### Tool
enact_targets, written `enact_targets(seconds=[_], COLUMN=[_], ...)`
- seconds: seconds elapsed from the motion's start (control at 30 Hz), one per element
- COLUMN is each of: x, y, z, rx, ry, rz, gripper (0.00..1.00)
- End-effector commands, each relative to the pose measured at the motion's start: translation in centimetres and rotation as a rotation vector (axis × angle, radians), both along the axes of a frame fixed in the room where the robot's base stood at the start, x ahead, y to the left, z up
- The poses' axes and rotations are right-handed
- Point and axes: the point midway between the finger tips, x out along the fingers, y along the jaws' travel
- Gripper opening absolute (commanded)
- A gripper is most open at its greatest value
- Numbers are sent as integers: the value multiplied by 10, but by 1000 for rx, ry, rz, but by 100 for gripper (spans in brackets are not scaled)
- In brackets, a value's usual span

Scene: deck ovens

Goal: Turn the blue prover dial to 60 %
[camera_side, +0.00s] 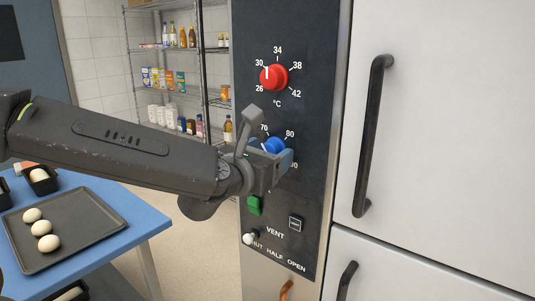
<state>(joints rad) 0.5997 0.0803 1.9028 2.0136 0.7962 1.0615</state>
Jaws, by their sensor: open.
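The blue prover dial (275,146) is on the dark control panel (315,110), in the middle of the camera_side view. The numbers 70 and 80 show above it, and part of a further number shows at its lower right. The rest of its scale is hidden behind my gripper. My gripper (274,160) is open and right at the dial, covering its lower and left parts. I cannot tell whether the fingers touch the dial. A short white pointer mark shows at the dial's left side, but its exact setting is partly hidden.
A red °C dial (273,77) sits above, its mark near 30. Below are a green switch (254,205), a small square button (295,223) and a VENT knob (249,239). Door handles (373,135) stick out at right. A blue table (150,216) with a dough tray (85,222) stands left.

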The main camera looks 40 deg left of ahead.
Motion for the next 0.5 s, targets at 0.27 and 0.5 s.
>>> enact_targets(seconds=[0.27, 0.5], x=[0, 0], y=[0, 0], z=[0, 0], rx=[0, 0], ry=[0, 0], rz=[0, 0], gripper=[60, 37])
